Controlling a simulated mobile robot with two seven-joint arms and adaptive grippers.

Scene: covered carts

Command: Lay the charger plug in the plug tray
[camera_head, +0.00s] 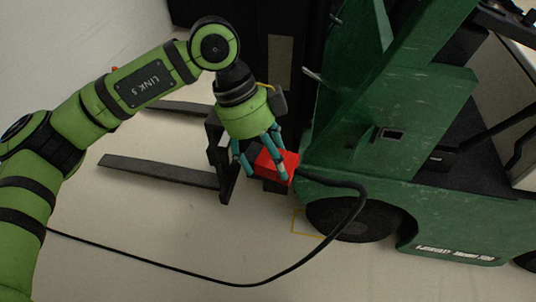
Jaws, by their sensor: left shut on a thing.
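The charger plug (283,158) shows as a red block with a thick black cable (347,212) leaving its right side. My left gripper (262,170) points down from above, its teal fingers shut around the red plug. The plug is close beside the green forklift. Dark parts show just below and left of the plug; I cannot tell whether they belong to the plug, the forklift or a tray. I cannot clearly make out the plug tray. My right gripper is not in view.
The green forklift (400,190) fills the right side. Its dark forks (160,171) reach left, low over the pale floor (150,270). The cable loops across the floor to the left. A yellow outline (296,228) lies by the front wheel (350,220).

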